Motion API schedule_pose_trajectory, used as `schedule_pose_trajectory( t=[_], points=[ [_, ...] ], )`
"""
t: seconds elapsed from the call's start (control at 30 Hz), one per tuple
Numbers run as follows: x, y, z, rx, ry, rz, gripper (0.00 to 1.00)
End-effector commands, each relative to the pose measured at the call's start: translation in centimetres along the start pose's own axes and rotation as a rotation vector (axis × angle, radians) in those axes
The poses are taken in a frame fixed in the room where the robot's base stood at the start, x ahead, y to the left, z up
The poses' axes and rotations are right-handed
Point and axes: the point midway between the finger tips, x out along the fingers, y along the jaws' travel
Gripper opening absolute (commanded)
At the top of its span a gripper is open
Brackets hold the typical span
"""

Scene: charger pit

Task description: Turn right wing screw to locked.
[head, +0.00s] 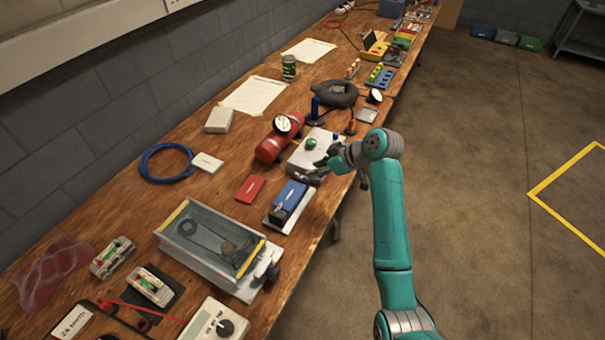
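I cannot make out the right wing screw or its locked mark with certainty at this size. My gripper (318,170) reaches over the bench edge from the right, above or beside a white panel (303,155) with a green knob (310,143). Its fingers are small and partly merge with dark parts behind them, so their opening is unclear. I see nothing clearly held.
A blue block (289,195) on a pale base lies just below my gripper. A grey box with a black knob (212,322) is at the near edge. The floor (475,200) at right is clear.

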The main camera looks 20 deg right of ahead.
Motion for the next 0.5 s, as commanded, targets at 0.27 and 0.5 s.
schedule_pose_trajectory(
  t=[0.27,0.5],
  points=[
    [4.8,-0.1,0.0,0.0,-0.001,-0.001,0.31],
    [6.7,0.0,0.0,0.001,0.0,0.001,0.31]
  ],
)
